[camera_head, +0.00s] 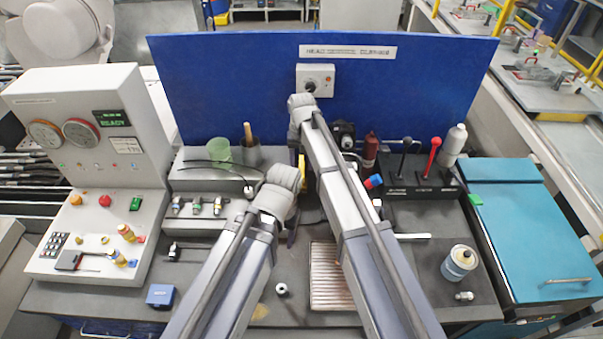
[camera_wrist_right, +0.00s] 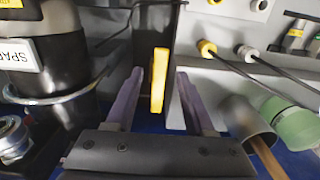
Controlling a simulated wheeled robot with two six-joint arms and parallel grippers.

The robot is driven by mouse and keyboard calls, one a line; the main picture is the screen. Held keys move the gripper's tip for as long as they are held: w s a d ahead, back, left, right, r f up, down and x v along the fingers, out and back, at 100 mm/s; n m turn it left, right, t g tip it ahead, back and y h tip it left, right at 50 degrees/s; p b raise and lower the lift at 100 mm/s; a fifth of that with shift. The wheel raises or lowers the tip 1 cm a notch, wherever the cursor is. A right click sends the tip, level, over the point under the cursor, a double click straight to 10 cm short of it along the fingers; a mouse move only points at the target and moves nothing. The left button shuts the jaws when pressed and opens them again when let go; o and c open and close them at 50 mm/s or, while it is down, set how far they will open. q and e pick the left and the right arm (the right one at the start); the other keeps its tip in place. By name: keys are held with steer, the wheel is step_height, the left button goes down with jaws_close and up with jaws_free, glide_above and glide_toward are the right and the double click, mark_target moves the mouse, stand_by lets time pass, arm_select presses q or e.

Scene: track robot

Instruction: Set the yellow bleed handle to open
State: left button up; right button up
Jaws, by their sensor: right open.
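The yellow bleed handle (camera_wrist_right: 159,80) shows in the right wrist view as a narrow upright bar in front of a dark block. A sliver of it (camera_head: 302,168) shows in the head view beside my right wrist. My right gripper (camera_wrist_right: 160,75) is open, with one finger on each side of the handle and visible gaps between. My left gripper (camera_head: 292,230) is low over the middle of the bench, mostly hidden by its own wrist; its jaws are not clear.
A green cup (camera_head: 217,152) and a dark pot (camera_head: 249,150) stand left of the handle. A dark red bottle (camera_head: 370,150) and a lever box (camera_head: 420,182) are to the right. A blue panel (camera_head: 230,85) closes off the back. A can (camera_head: 459,263) stands front right.

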steer(key=shift+f+b, duration=0.35)
steer(key=shift+f, duration=0.45)
steer(key=shift+r, duration=0.1)
jaws_close()
stand_by(0.8)
